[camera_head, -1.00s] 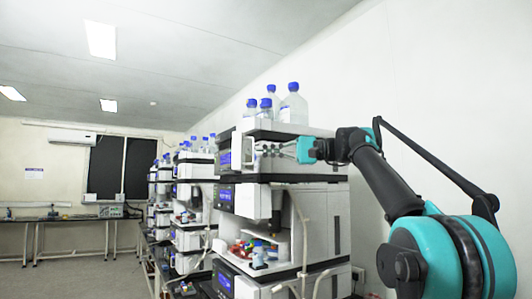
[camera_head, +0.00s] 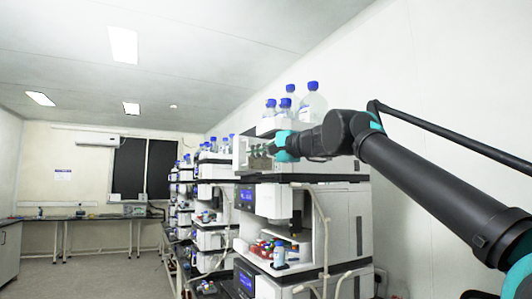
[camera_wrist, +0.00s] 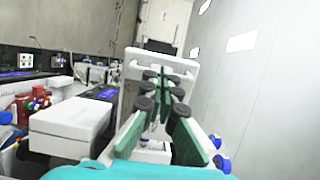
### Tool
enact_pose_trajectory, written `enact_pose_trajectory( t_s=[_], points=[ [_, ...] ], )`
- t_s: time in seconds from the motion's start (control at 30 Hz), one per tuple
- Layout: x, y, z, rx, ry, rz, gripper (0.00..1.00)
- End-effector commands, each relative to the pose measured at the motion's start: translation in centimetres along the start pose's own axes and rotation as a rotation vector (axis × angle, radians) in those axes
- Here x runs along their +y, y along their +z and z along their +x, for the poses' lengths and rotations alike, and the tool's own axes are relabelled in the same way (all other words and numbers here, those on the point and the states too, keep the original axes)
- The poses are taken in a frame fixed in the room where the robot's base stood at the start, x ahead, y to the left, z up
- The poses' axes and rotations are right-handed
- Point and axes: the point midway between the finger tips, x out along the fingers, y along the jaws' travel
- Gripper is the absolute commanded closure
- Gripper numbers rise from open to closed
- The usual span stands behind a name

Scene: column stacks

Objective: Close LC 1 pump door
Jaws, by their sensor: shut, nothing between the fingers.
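The nearest instrument stack (camera_head: 300,210) stands right of centre in the head view. I cannot read a label naming it LC 1. A white-framed panel, apparently the pump door (camera_head: 240,152), stands out at the front left of its upper module. In the wrist view, a pale panel with a raised rim (camera_wrist: 180,56), apparently the same door, lies just ahead of the fingertips. My gripper (camera_head: 258,150) is shut and empty, at the module's front beside the door. Its green fingers also show in the wrist view (camera_wrist: 163,92). Whether they touch the door is unclear.
Blue-capped bottles (camera_head: 312,105) stand on top of the stack. A hose (camera_head: 318,228) hangs at its front, and a tray with small coloured vials (camera_head: 272,250) sits below. More stacks recede to the left. The floor (camera_head: 100,265) on the left is clear.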

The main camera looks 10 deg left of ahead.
Motion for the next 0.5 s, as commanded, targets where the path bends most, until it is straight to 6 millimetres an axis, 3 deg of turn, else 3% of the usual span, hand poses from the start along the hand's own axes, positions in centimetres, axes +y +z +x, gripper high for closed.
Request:
enact_pose_trajectory(
  t_s=[0.5],
  points=[
    [-0.1,0.7,6.3,0.140,0.000,0.003,1.00]
  ],
)
